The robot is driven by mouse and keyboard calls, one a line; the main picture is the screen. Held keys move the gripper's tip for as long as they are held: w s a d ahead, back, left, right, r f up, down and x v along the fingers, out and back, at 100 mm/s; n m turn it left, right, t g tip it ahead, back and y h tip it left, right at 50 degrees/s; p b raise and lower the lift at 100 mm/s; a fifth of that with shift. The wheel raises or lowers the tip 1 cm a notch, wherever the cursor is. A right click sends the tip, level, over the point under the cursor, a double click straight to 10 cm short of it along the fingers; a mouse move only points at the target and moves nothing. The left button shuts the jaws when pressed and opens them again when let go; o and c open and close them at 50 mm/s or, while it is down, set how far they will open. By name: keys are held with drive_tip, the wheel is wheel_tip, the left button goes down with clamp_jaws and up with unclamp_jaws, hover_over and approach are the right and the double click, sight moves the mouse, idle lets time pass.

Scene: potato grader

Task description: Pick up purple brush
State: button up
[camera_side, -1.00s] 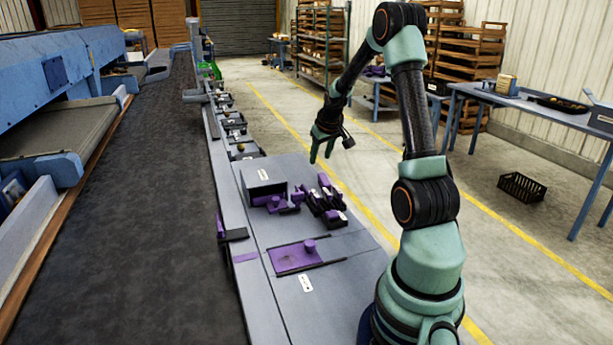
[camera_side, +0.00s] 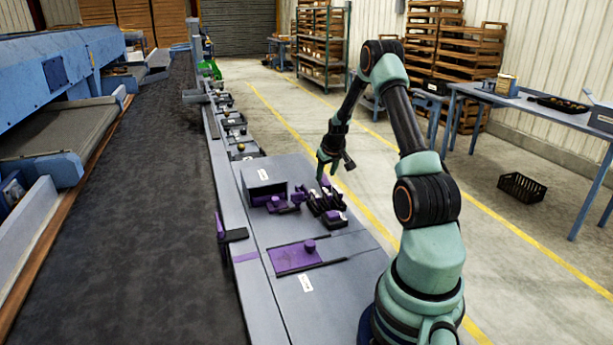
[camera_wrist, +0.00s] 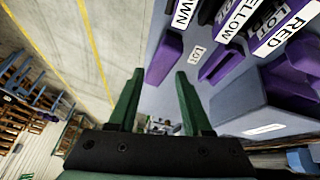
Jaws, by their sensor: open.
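Several purple pieces lie on the grey bench top, and I cannot tell for sure which is the brush. One long purple piece (camera_wrist: 164,58) lies just beyond my gripper's fingertips in the wrist view. A second purple piece (camera_wrist: 219,66) lies to its right, beside a grey box. In the side view a purple cluster (camera_side: 283,204) sits in front of the grey box. My gripper (camera_side: 325,173) is above the far right part of the bench, close over the purple and black pieces. Its green fingers (camera_wrist: 160,74) are apart, with nothing between them.
A flat purple plate with a knob (camera_side: 295,257) lies nearer on the bench. The dark conveyor belt (camera_side: 130,220) runs along the left.

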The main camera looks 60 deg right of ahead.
sight(325, 179)
drive_tip(key=shift+x, duration=2.2)
drive_tip(key=shift+c, duration=0.3)
clamp_jaws()
drive_tip(key=shift+r, duration=0.1)
